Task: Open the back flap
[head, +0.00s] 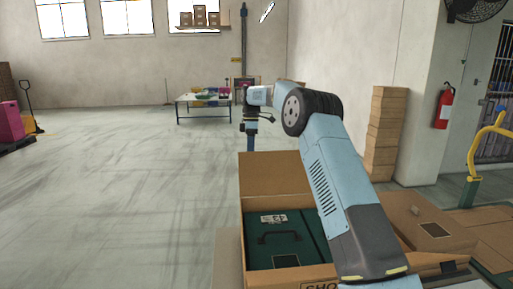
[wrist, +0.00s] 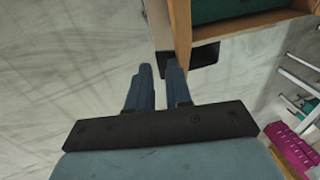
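An open cardboard box (head: 318,285) stands low in the head view, with a dark green case (head: 285,240) with a handle inside. The box's back flap (head: 275,175) rises behind the case and its inner face shows. My gripper (head: 251,146) points down at the flap's top left edge, seemingly just beyond it; its fingertips are partly hidden there.
The right flap (head: 430,228) lies folded outward. Stacked cardboard boxes (head: 385,135) and a fire extinguisher (head: 443,107) stand at the right. A table (head: 205,98) with goods is far back.

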